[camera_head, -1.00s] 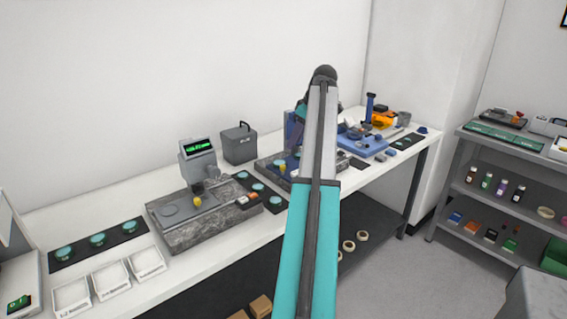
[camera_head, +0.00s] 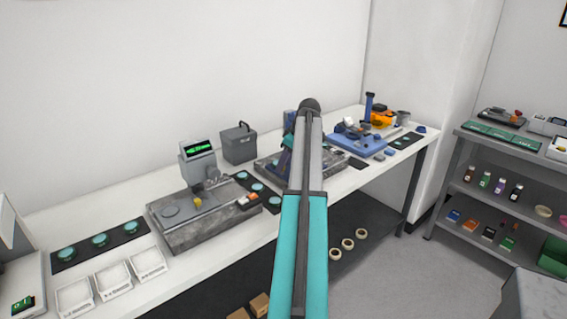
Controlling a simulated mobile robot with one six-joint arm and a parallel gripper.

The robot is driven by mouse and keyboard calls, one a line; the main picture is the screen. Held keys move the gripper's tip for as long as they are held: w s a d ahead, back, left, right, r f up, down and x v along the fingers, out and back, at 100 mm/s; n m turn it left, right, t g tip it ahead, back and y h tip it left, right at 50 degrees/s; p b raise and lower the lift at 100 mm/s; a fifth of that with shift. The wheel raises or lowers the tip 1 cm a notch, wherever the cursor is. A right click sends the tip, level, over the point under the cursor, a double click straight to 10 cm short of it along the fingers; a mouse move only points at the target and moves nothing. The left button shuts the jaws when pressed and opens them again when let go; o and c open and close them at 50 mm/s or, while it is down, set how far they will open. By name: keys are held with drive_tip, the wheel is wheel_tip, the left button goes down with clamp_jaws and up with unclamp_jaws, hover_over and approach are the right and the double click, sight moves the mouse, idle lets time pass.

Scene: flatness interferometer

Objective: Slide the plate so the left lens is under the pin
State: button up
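My arm (camera_head: 303,215) reaches up the middle of the picture and bends down over the second granite station (camera_head: 335,167). My gripper (camera_head: 284,167) is low at that station's left part, beside a blue upright (camera_head: 289,123). It is small and largely covered by the arm, so its fingers and any contact cannot be made out. The plate, its left lens and the pin cannot be told apart there. A nearer granite station (camera_head: 200,232) carries a gauge with a green readout (camera_head: 198,149), a round grey disc (camera_head: 170,211) and a yellow knob (camera_head: 197,202).
Dark mats with teal discs lie at the left (camera_head: 100,241) and between the stations (camera_head: 258,187). White trays (camera_head: 112,279) line the front edge. A grey box (camera_head: 239,144) stands behind. A blue fixture (camera_head: 357,140) is farther right. A grey shelf unit (camera_head: 470,165) stands across the aisle.

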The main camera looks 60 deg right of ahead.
drive_tip(key=shift+f, duration=0.1)
clamp_jaws()
drive_tip(key=shift+d, duration=0.15)
